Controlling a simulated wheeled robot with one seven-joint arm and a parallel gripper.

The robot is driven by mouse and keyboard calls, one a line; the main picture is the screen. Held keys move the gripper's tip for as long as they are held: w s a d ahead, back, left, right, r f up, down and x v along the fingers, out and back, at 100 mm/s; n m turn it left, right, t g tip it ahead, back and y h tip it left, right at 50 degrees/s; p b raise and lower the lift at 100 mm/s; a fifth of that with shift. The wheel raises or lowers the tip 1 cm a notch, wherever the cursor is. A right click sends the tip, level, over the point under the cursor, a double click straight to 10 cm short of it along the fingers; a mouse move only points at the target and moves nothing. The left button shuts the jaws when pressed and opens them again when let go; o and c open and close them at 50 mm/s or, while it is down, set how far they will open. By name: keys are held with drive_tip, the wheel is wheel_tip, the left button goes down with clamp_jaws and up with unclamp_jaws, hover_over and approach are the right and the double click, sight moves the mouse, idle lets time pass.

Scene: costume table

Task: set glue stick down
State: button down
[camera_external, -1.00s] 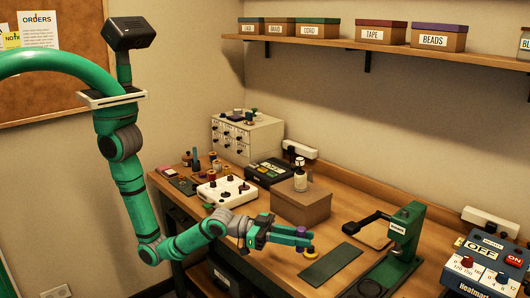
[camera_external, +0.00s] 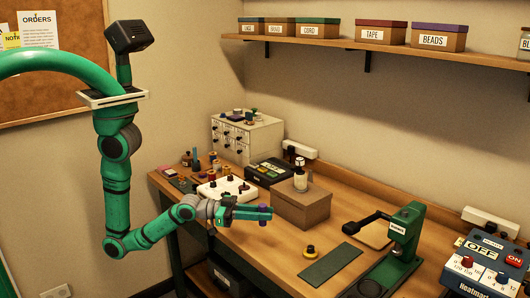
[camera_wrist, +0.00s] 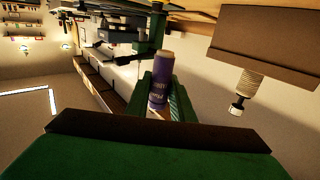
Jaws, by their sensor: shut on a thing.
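My gripper (camera_external: 266,214) is shut on the purple glue stick (camera_external: 263,222), which shows above and below the fingers. In the wrist view the glue stick (camera_wrist: 158,88) stands between the two green fingers, a pale end on top and lettering on its side. In the external view it is held roughly upright near the front left part of the wooden table (camera_external: 270,250). The gap below it is hard to judge.
A green mat (camera_external: 331,264) lies bare at the front, with a small yellow and black piece (camera_external: 309,251) to its left. A brown box (camera_external: 301,207) with a bottle (camera_external: 300,180) stands behind. A green press (camera_external: 403,245) is right, a white control box (camera_external: 226,189) left.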

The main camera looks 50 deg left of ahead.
drive_tip(key=shift+n+t+y, duration=0.4)
drive_tip(key=shift+t, duration=0.1)
drive_tip(key=a+f, duration=0.2)
drive_tip(key=w+a+f, duration=0.1)
drive_tip(key=a+f, duration=0.1)
drive_tip(key=shift+a+f, duration=0.1)
drive_tip(key=shift+f, duration=2.35)
drive_tip(key=shift+f, duration=0.15)
drive_tip(key=c, duration=1.5)
unclamp_jaws()
drive_tip(key=shift+c, duration=0.2)
drive_tip(key=v, duration=1.2)
drive_tip(key=shift+r, duration=0.2)
